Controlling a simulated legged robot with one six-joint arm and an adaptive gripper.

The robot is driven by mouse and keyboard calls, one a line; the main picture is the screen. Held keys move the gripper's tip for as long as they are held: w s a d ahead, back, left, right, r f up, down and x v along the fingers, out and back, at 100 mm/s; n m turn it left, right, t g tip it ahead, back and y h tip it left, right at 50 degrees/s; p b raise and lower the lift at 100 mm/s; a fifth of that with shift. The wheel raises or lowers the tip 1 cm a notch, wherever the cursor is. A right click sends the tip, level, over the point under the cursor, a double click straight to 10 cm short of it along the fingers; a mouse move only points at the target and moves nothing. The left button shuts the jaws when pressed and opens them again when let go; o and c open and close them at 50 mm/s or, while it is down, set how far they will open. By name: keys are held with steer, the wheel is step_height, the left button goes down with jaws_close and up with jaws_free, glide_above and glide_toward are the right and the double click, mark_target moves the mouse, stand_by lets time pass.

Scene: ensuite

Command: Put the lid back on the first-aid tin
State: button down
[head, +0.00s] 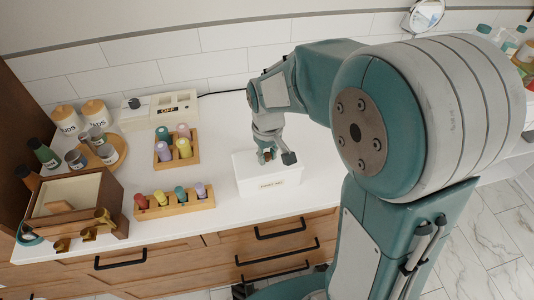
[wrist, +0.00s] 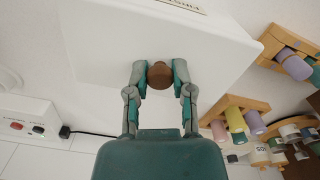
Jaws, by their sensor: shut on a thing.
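The white first-aid tin (head: 268,188) stands on the white counter, its label on the front wall. Its white lid (head: 246,163) lies over the top of the tin; I cannot tell whether it sits fully down. In the wrist view the lid (wrist: 105,45) fills the upper left, with a round brown knob (wrist: 160,76) on it. My gripper (head: 267,157) is above the lid, its fingers shut on the knob from both sides. The inside of the tin is hidden.
Two wooden racks (head: 175,210) with coloured bottles stand left of the tin. A pale switch box (head: 172,104) is behind them. Jars on a round tray (head: 118,150) and an open wooden box (head: 75,195) are at far left. The counter right of the tin is clear.

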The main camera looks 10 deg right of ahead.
steer(key=shift+c, duration=2.1)
jaws_free()
steer(key=o, duration=0.4)
steer(key=shift+r, duration=3.5)
